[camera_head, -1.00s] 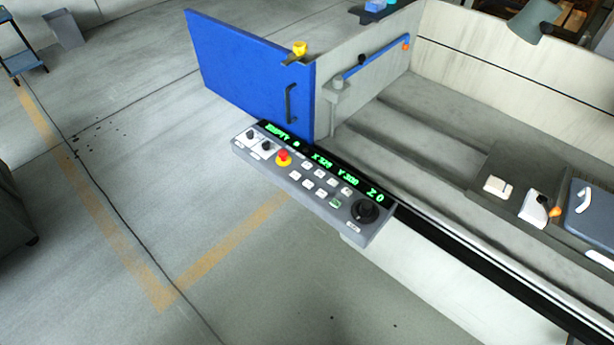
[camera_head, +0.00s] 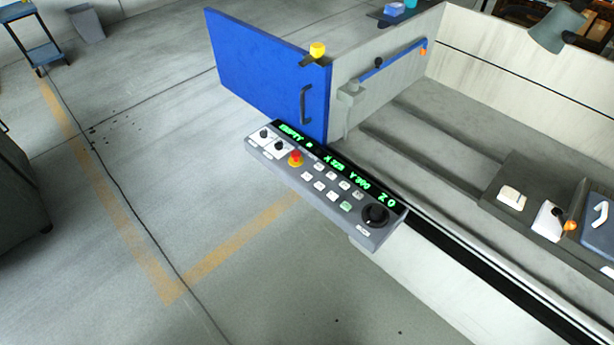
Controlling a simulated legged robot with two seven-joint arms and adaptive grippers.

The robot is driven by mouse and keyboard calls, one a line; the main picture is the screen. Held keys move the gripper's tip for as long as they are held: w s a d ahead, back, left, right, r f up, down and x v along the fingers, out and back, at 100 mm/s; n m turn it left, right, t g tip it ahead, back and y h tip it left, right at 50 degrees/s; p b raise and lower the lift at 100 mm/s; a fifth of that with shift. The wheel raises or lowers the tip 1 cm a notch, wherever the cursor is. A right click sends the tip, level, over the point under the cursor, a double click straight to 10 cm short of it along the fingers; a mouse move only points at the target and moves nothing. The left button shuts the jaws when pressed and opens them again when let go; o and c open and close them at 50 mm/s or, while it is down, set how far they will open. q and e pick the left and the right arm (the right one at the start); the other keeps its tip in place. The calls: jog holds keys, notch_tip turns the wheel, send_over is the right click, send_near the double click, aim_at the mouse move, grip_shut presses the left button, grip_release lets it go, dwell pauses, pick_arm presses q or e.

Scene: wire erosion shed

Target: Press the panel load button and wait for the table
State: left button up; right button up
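The control panel (camera_head: 290,182) is fixed at the front of the machine, just below the blue door. It has small white buttons (camera_head: 320,186), one green-marked button (camera_head: 346,206), a red emergency stop on a yellow base (camera_head: 295,158), two small knobs at its left end and a large black dial (camera_head: 375,215) at its right end. The button labels are too small to read. The green display (camera_head: 345,172) reads "EMPTY" with X, Y and Z values. The machine table (camera_head: 440,140) is a grey bed inside the enclosure. Neither gripper is in view.
The blue door (camera_head: 265,75) stands open at the machine's left. A grey block with a white piece and an orange-tipped part (camera_head: 560,222) sits at the right. A trolley (camera_head: 35,40) and a grey bin (camera_head: 87,24) stand far left. The floor before the panel is clear.

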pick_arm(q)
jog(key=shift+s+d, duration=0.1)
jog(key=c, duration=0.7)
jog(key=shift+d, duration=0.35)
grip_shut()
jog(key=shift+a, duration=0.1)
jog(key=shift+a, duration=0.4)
